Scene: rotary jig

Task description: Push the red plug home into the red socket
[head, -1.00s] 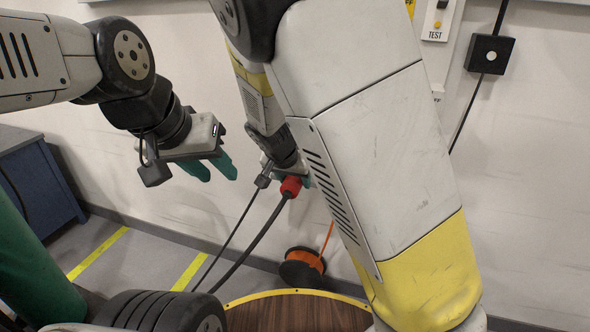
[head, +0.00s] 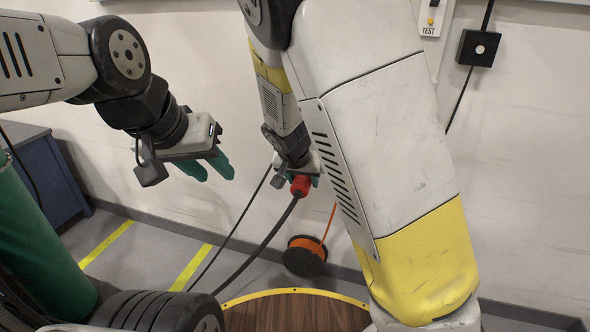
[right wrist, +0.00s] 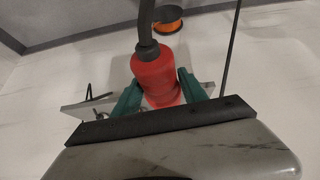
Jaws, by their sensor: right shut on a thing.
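The red plug (head: 300,186) is at the end of a thick black cable, in front of the wall. My right gripper (head: 309,180) is shut on it, partly hidden behind my right arm in the head view. In the right wrist view the red plug (right wrist: 157,75) sits between the two green fingers (right wrist: 165,98), its cable end toward the top. A light grey plate edge shows on both sides of the plug there. I cannot make out the red socket in either view. My left gripper (head: 210,168) is open and empty, away to the left of the plug.
An orange and black cable reel (head: 305,256) stands by the wall below the plug. A round wooden top with a yellow rim (head: 290,292) is at the bottom. A blue cabinet (head: 48,175) stands at left. A black box (head: 478,48) is on the wall.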

